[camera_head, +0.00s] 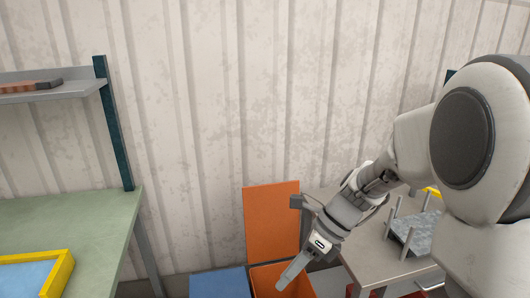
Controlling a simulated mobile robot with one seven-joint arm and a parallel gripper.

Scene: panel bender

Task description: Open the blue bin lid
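The blue bin (216,285) is at the bottom edge of the view, left of the orange bin. Only a flat blue surface of it shows; this looks like its lid lying shut, and the rest is cut off by the frame. My gripper (291,272) reaches down from the right, over the orange bin and to the right of the blue bin, apart from the blue surface in the picture. Its fingers appear as one grey shape from this side, so their opening is hidden. Nothing is seen held in it.
The orange bin (268,271) has its lid (271,222) standing upright near the wall. A green table (75,225) with a yellow-rimmed blue tray (66,270) is on the left, under a shelf (60,93). A grey table (365,252) with a posted metal rack (415,236) is on the right.

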